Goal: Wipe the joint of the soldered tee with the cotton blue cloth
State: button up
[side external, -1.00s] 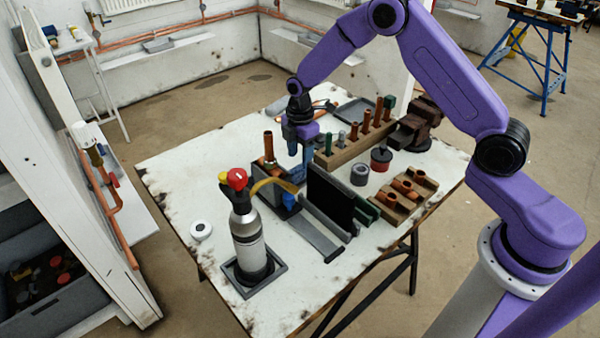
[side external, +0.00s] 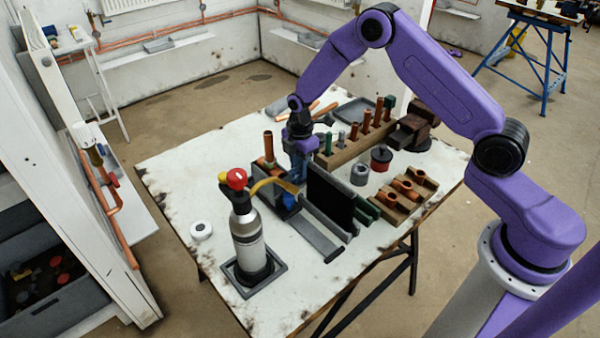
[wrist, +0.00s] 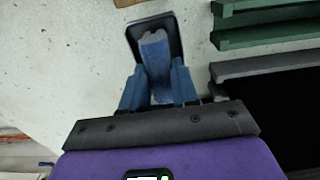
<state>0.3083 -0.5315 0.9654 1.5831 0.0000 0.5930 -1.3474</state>
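The blue cloth (wrist: 155,52) stands bunched in a small dark holder (wrist: 177,40) in the wrist view. In the side view the cloth (side external: 289,201) shows as a blue patch left of the black panel. My gripper (wrist: 157,80) has one blue finger on each side of the cloth, with the cloth filling most of the gap. I cannot tell whether the fingers press on it. In the side view my gripper (side external: 298,178) points down just above the cloth. An upright copper pipe (side external: 268,144), apparently of the soldered tee, stands behind it to the left; its joint is unclear.
A black panel (side external: 330,196) stands right of my gripper. A wooden block (side external: 345,150) with copper pipes is behind.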

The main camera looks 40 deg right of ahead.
jog(key=shift+r, duration=0.1)
jog(key=shift+r, duration=3.65)
notch_tip(320, 180, up, 9)
jog(key=s+a, duration=0.1)
jog(key=a, duration=0.2)
send_over(296, 173)
jog(key=a, duration=0.1)
jog(key=shift+a+f, duration=0.15)
jog(key=shift+f, duration=2.15)
jog(key=shift+a, duration=0.7)
jog(key=shift+w, duration=0.35)
jog(key=shift+s, duration=0.15)
